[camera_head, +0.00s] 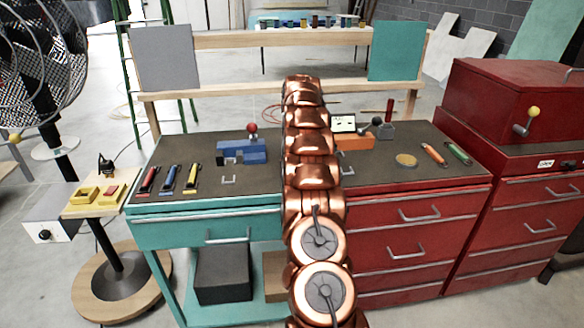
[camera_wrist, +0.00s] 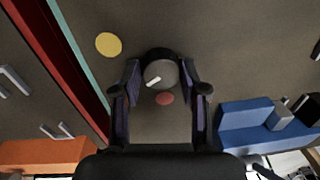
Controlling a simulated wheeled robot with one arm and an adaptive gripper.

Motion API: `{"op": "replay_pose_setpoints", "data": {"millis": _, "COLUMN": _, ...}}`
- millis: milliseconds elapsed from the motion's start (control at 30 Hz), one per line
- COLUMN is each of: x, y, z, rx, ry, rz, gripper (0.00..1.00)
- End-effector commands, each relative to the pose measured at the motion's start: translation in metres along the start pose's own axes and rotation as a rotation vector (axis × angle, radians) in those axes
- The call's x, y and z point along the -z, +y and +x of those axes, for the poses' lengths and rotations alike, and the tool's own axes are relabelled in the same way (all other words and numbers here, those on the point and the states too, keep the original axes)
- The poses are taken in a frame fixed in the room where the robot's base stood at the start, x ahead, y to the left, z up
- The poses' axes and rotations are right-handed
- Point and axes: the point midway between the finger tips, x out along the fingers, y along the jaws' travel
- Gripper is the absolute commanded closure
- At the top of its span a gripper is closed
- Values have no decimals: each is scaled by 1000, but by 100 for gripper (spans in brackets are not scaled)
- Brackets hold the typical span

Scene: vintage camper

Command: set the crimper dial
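In the wrist view a round grey dial (camera_wrist: 161,74) with a white pointer mark lies between the two fingertips of my gripper (camera_wrist: 160,79). The pointer slants, up at its right end. The fingers are apart, one on each side of the dial. I cannot tell whether either touches it. A dark rounded part shows behind the dial, and a small red disc (camera_wrist: 165,98) lies just below it. In the head view my copper arm covers this part of the bench, hiding the dial and my gripper.
A blue vise-like tool (camera_head: 242,152) and an orange block (camera_head: 355,142) stand on either side of my arm. A yellow disc (camera_head: 406,160) and two coloured tools lie right; several screwdriver-like tools (camera_head: 170,179) lie left. A red cabinet (camera_head: 515,110) stands at right.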

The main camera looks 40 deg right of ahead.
Motion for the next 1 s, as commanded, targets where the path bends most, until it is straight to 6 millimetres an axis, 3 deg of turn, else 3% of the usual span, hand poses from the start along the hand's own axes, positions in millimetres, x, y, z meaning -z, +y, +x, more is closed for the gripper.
{"op": "replay_pose_setpoints", "data": {"millis": 200, "x": 0, "y": 0, "z": 0, "rx": 0, "ry": 2, "rz": 0, "gripper": 35}}
{"op": "replay_pose_setpoints", "data": {"millis": 633, "x": 1, "y": 0, "z": -2, "rx": 0, "ry": 7, "rz": 47, "gripper": 35}}
{"op": "replay_pose_setpoints", "data": {"millis": 1000, "x": -1, "y": 1, "z": -3, "rx": 0, "ry": 22, "rz": 335, "gripper": 35}}
